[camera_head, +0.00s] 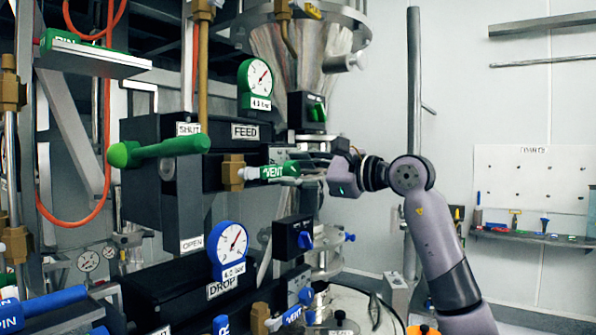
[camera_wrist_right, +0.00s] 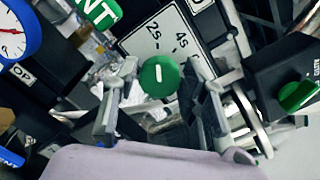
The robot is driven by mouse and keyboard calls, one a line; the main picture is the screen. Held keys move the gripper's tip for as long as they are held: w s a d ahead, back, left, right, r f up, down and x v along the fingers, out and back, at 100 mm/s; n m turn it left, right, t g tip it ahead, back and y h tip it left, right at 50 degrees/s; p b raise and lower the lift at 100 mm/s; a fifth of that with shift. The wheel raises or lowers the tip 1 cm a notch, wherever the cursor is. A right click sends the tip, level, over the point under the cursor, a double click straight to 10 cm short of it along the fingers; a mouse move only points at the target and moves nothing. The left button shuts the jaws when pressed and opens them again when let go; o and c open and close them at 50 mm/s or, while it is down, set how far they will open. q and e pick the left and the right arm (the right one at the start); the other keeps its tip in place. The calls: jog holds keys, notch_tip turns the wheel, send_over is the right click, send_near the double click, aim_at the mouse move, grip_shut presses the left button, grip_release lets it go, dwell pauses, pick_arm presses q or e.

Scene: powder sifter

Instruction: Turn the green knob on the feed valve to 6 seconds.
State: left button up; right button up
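The green round knob (camera_wrist_right: 160,76) with a short white line shows in the right wrist view. It sits at a white plate (camera_wrist_right: 150,40) with "2s" and "4s" marks. My right gripper (camera_wrist_right: 157,92) is open, with one finger on each side of the knob. I cannot tell whether the fingers touch it. In the head view the right gripper (camera_head: 308,164) reaches from the right to the feed valve (camera_head: 225,152), by the green VENT label. I cannot make out the knob there; the gripper seems to cover it. My left gripper is not in view.
A green lever (camera_head: 160,148) sticks out left of the FEED label (camera_head: 245,131). A green gauge (camera_head: 256,82) is above, a blue gauge (camera_head: 229,248) below. Another green knob (camera_head: 316,113) sits on a black box above the gripper. A blue knob (camera_head: 305,240) is below.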

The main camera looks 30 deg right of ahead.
jog(key=c, duration=0.7)
jog(key=shift+m, duration=0.3)
jog(key=shift+c, duration=0.2)
jog(key=m, duration=0.2)
jog(key=shift+r+m+p, duration=0.1)
jog(key=shift+m+p, duration=0.3)
jog(key=m, duration=0.4)
jog(key=shift+d+m+p, duration=0.1)
jog(key=shift+m+p, duration=0.2)
jog(key=shift+p, duration=0.05)
jog(key=m, duration=0.3)
jog(key=shift+m, duration=0.3)
jog(key=shift+w+d+m+p, duration=0.1)
jog(key=shift+m+p, duration=0.35)
jog(key=shift+m, duration=1.55)
jog(key=o, duration=1.2)
jog(key=shift+c, duration=0.2)
